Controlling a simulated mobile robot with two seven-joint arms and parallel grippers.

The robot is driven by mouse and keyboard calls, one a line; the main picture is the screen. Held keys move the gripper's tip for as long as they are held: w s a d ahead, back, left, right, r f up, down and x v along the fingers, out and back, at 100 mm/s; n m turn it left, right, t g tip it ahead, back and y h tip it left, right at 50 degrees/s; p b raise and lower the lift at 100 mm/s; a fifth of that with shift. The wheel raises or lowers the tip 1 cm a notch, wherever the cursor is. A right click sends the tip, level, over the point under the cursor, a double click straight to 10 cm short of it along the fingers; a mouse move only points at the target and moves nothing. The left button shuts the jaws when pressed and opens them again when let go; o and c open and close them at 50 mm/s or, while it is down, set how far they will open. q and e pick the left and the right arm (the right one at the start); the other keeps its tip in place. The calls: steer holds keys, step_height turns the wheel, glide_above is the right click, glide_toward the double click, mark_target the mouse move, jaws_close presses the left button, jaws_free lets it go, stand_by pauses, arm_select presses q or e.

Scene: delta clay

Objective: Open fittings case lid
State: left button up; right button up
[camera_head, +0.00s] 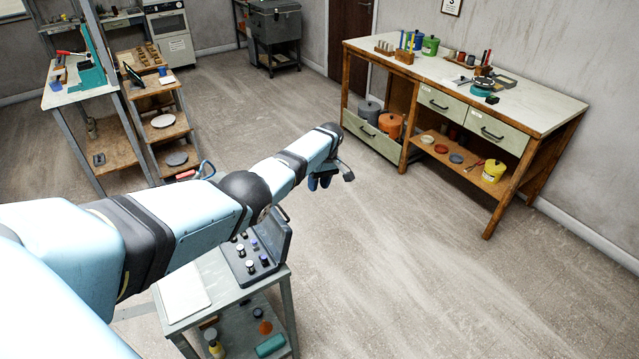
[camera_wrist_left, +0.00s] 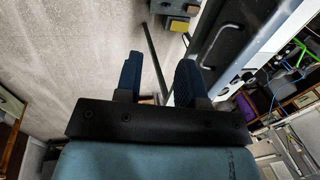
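The fittings case (camera_head: 250,266) is dark grey and sits on a small cart, with several knobs or fittings in its base. Its lid (camera_head: 275,241) stands raised at the case's right side, and my arm hides part of its top. In the left wrist view a dark panel with a bar handle, which looks like the lid (camera_wrist_left: 250,18), lies at upper right beyond the fingers. My left gripper (camera_head: 322,181) is past the lid to the upper right, in the air. Its two blue fingers (camera_wrist_left: 158,82) are apart with nothing between them. My right gripper is not in view.
The small cart (camera_head: 222,301) carries a white sheet (camera_head: 184,292) beside the case and several items on its lower shelf. A workbench (camera_head: 540,105) with drawers stands at the back right. Shelves and a side table (camera_head: 62,95) are at left. The floor at right is clear.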

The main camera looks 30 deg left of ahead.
arm_select(q)
steer(key=b+v, duration=0.2)
steer(key=v, duration=1.2)
